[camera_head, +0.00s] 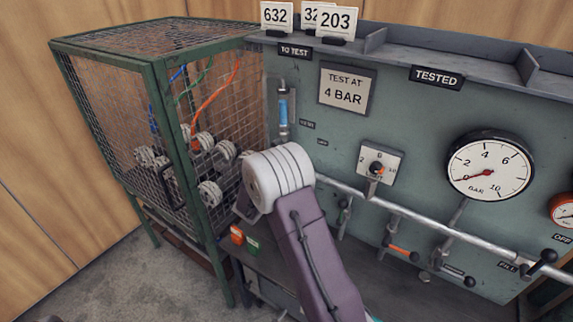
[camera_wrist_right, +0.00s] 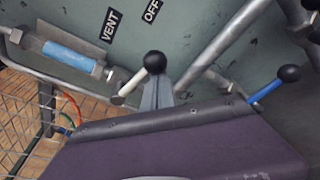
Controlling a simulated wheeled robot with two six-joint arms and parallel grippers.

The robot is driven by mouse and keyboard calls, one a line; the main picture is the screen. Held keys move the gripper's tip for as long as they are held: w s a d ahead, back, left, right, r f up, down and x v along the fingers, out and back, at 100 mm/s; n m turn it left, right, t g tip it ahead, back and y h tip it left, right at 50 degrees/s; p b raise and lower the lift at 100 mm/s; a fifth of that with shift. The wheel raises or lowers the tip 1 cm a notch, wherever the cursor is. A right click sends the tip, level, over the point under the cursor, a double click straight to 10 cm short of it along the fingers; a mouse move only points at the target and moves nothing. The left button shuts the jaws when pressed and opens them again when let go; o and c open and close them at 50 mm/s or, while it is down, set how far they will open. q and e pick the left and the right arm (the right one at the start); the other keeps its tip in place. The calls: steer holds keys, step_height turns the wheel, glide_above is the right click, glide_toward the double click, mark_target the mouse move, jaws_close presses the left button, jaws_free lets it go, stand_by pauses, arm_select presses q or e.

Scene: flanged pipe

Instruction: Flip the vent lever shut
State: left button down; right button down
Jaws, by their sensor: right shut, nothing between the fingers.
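The vent lever, with a white handle and black ball knob (camera_wrist_right: 154,62), shows in the right wrist view below the VENT label (camera_wrist_right: 110,24) and the OFF label (camera_wrist_right: 152,10). Its handle slants up to the right from its pivot. My right gripper (camera_wrist_right: 157,92) is shut and empty, its grey fingertips just below the knob; I cannot tell whether they touch it. In the head view my purple and white right arm reaches to the panel and hides its gripper and the vent lever. My left gripper is not in view.
A blue-handled lever (camera_wrist_right: 268,89) stands to the right in the wrist view. A pressure gauge (camera_head: 490,166) near zero, a selector knob (camera_head: 376,168) and a long pipe (camera_head: 430,222) are on the panel. A mesh cage (camera_head: 110,100) stands at left.

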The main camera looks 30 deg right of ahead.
steer(key=shift+s+d+r+n, duration=0.1)
steer(key=shift+s+r+n, duration=0.1)
steer(key=shift+r, duration=0.2)
steer(key=shift+s+r+n, duration=0.1)
steer(key=shift+r+n, duration=0.1)
steer(key=shift+r, duration=0.2)
steer(key=shift+r+g, duration=0.15)
steer(key=shift+g, duration=0.15)
steer(key=s+a+f+b, duration=0.1)
steer(key=s+a+b, duration=0.1)
steer(key=a, duration=0.7)
steer(key=shift+s+f+b, duration=0.3)
steer(key=shift+f+b, duration=0.05)
steer(key=shift+b, duration=0.2)
